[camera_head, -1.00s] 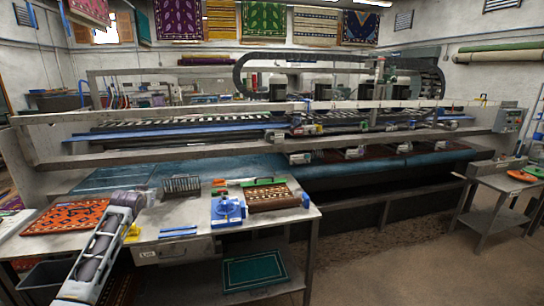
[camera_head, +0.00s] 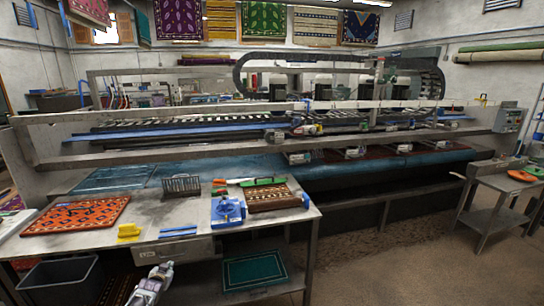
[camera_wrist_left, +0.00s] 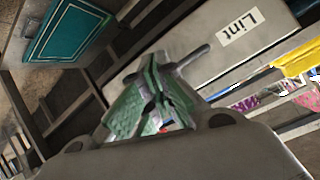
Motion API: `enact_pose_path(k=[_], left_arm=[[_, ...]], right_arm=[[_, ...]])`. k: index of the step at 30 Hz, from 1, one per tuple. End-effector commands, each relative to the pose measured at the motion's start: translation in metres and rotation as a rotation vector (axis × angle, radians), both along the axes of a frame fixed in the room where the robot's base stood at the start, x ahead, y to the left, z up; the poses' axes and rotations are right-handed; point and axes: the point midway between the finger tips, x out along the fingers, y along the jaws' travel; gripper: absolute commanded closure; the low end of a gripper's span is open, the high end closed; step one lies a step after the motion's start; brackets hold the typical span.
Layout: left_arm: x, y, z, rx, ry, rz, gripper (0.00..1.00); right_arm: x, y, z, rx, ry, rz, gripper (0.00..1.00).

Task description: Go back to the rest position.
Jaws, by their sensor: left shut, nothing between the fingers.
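My left gripper (camera_head: 160,274) is low in the head view, in front of the worktable's (camera_head: 95,243) near edge and below the drawer. It holds nothing. In the left wrist view its green-padded fingers (camera_wrist_left: 160,95) are shut and empty, close to the grey drawer (camera_wrist_left: 225,50) labelled "Lint". That drawer (camera_head: 175,251) also shows in the head view. My right gripper is in neither view.
The worktable carries an orange patterned rug piece (camera_head: 77,215), a yellow object (camera_head: 130,231), a wire rack (camera_head: 181,185), a blue device (camera_head: 227,211) and a brown rug piece (camera_head: 268,197). A dark bin (camera_head: 58,285) stands below. Floor at the right is open.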

Motion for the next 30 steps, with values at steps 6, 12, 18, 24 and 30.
enact_pose_path(k=[6, 12, 18, 24, 30], left_arm=[[-0.053, -0.02, -0.083, -0.011, 0.103, -0.015, 1.0], [-0.107, -0.038, -0.15, -0.023, 0.202, -0.026, 1.0], [-0.168, -0.056, -0.212, -0.037, 0.304, -0.033, 1.0], [-0.235, -0.075, -0.266, -0.055, 0.405, -0.039, 1.0], [-0.305, -0.096, -0.313, -0.076, 0.502, -0.045, 1.0]], right_arm=[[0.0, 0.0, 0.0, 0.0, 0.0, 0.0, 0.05], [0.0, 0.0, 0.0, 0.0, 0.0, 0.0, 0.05], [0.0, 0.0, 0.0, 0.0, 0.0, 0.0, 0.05], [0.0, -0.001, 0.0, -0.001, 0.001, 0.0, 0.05], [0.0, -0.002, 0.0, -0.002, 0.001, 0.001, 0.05]])
